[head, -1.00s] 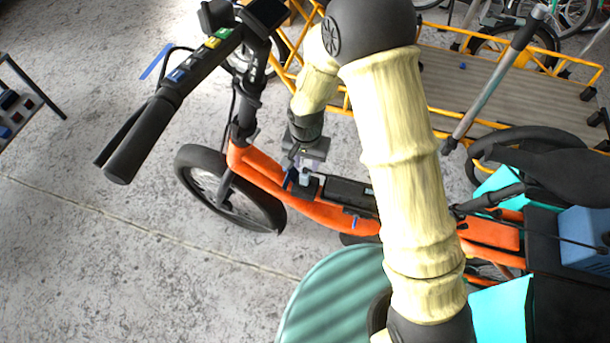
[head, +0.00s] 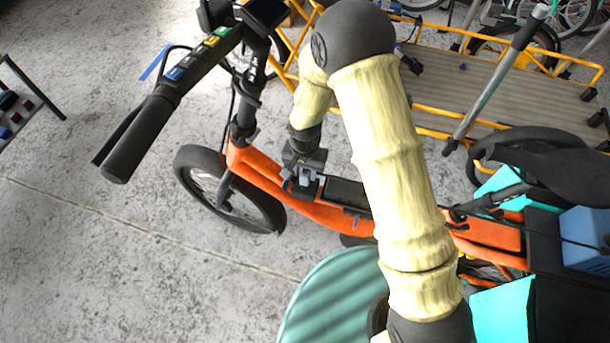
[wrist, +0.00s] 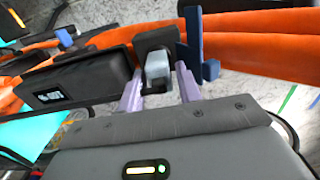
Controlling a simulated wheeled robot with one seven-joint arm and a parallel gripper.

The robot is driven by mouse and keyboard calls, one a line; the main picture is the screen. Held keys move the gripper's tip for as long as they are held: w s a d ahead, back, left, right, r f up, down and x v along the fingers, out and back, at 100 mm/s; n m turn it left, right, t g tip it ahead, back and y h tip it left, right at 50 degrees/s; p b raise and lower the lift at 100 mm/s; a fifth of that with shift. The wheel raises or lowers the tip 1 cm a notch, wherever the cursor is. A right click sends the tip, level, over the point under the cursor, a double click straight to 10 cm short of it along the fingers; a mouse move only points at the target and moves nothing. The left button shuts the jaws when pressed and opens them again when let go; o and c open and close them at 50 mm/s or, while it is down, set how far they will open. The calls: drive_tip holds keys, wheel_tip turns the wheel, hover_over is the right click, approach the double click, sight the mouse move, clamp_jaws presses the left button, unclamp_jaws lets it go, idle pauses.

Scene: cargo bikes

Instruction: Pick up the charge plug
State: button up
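The charge plug (wrist: 157,68), a small light-grey block, sits at a black socket block (wrist: 154,40) on the orange frame of the cargo bike (head: 330,216). My gripper (wrist: 159,88) is open, with one purple finger on each side of the plug. A gap shows between the plug and each finger in the wrist view, so they look apart. In the head view my gripper (head: 304,174) is low over the orange frame, and the plug is mostly hidden there.
A blue bracket (wrist: 193,45) stands close by the right finger. A black box with a small display (wrist: 76,84) lies to the left of the socket. In the head view the handlebar grip (head: 140,138) is at left and a green round surface (head: 335,300) is in front.

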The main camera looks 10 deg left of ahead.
clamp_jaws()
drive_tip(key=shift+r, duration=0.1)
wheel_tip(320, 180, up, 10)
drive_tip(key=shift+f+p, duration=0.1)
drive_tip(key=shift+p, duration=0.55)
idle(0.3)
